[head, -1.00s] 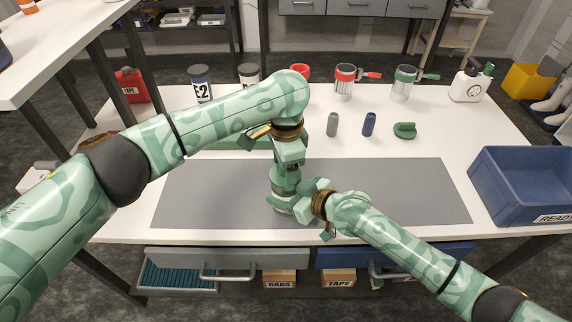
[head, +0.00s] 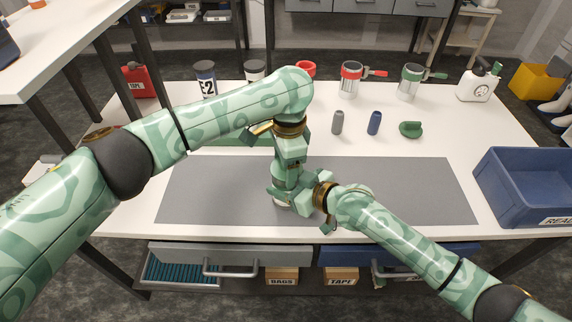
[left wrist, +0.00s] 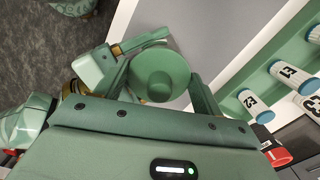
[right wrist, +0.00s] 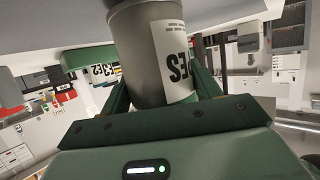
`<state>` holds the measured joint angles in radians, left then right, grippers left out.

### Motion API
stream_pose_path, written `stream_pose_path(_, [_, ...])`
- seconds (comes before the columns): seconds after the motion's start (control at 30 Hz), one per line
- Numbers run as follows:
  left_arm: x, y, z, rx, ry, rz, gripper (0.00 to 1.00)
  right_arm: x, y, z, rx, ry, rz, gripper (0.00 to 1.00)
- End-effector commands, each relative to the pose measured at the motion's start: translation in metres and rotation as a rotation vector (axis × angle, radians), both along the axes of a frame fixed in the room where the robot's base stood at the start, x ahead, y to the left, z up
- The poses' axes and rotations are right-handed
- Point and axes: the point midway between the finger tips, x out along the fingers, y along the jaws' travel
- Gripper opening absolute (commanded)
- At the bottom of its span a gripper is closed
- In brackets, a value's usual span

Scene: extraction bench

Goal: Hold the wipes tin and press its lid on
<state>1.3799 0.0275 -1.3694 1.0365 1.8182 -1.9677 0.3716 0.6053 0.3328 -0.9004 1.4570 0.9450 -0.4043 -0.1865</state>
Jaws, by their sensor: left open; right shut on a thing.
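The wipes tin (right wrist: 150,60) is a grey cylinder with a white label, between the fingers of my right gripper (right wrist: 160,85) in the right wrist view. Its green round lid (left wrist: 160,75) shows face-on in the left wrist view, between the spread fingers of my left gripper (left wrist: 160,85). In the head view my left gripper (head: 288,192) points down over the grey mat, and my right gripper (head: 308,197) comes in from the right just beside it. The hands hide most of the tin there. I cannot tell how fully the lid sits on the tin.
The grey mat (head: 410,190) is mostly clear. Behind it stand a grey cylinder (head: 338,122), a blue cylinder (head: 374,122) and a green object (head: 410,129). Cans and a white jug (head: 478,82) line the back edge. A blue crate (head: 525,205) stands at the right.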

Motion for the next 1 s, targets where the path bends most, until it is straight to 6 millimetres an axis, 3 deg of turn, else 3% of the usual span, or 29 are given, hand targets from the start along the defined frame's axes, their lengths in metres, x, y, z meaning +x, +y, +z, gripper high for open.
stream_pose_path(0.03, [-0.005,-0.014,0.014,-0.034,0.007,-0.014,0.93,0.0,-0.003,-0.007,-0.016,0.008,-0.002,0.22])
stream_pose_path(0.4, [0.0,-0.008,0.064,-0.015,0.0,-0.006,0.93,-0.002,-0.002,-0.007,-0.016,0.009,0.0,0.22])
stream_pose_path(0.8, [0.0,-0.006,0.071,-0.009,0.0,-0.004,0.93,-0.002,-0.002,-0.007,-0.016,0.009,0.001,0.22])
stream_pose_path(0.83, [0.0,-0.006,0.071,-0.009,0.0,-0.004,0.93,-0.002,-0.002,-0.007,-0.016,0.009,0.001,0.65])
stream_pose_path(0.9, [0.0,-0.006,0.071,-0.009,0.0,-0.004,0.93,-0.002,-0.002,-0.007,-0.016,0.009,0.001,0.85])
stream_pose_path(1.0, [0.0,-0.006,0.071,-0.009,-0.001,-0.004,0.93,-0.002,-0.002,-0.008,-0.016,0.009,0.001,0.88])
